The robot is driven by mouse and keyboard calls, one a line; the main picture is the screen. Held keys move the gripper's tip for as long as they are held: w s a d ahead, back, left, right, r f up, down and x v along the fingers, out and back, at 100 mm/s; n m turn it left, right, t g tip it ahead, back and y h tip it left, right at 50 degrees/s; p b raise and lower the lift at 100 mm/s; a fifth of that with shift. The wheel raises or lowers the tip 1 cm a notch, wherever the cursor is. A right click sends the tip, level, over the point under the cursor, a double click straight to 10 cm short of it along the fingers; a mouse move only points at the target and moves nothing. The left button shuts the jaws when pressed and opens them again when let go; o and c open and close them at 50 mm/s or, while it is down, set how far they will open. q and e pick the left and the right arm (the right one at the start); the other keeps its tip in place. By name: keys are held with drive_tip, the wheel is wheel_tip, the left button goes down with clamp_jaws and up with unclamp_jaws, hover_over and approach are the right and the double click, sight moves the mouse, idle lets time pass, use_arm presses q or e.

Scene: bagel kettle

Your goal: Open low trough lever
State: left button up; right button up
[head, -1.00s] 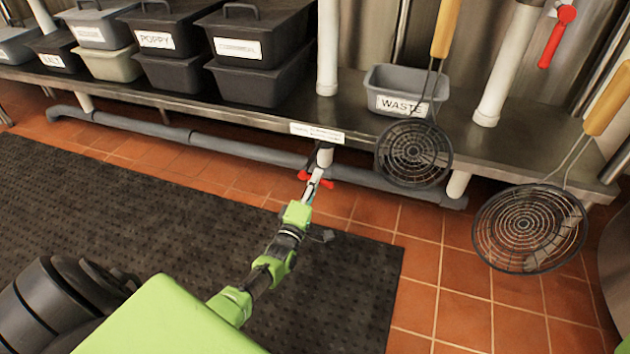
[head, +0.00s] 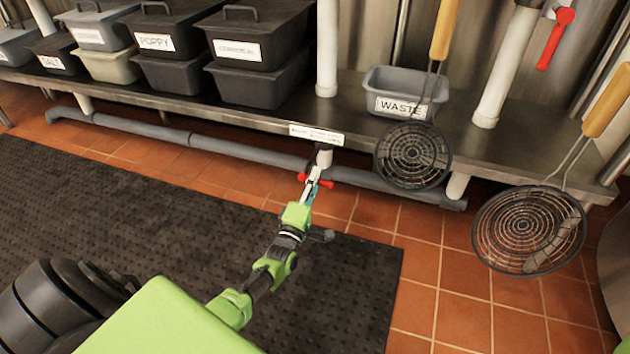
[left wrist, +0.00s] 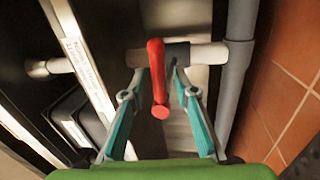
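The low trough lever (head: 328,184) is a red handle on a white valve under the front edge of the steel shelf, above the grey pipe. In the left wrist view the lever (left wrist: 157,75) points toward the camera, in front of a white pipe with a grey collar. My left gripper (head: 311,188) is at the lever in the head view. In the left wrist view its two teal fingers (left wrist: 160,88) are apart, one on each side of the lever, with small gaps visible. My right gripper is not in view.
A grey pipe (head: 240,147) runs low along the shelf (head: 270,118). A skimmer (head: 413,157) hangs right of the valve, and another skimmer (head: 530,230) is farther right. A waste bin (head: 405,90) stands on the shelf. The black mat (head: 110,220) and tiled floor are clear.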

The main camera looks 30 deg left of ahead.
use_arm(q)
drive_tip(key=v, duration=1.2)
idle(0.4)
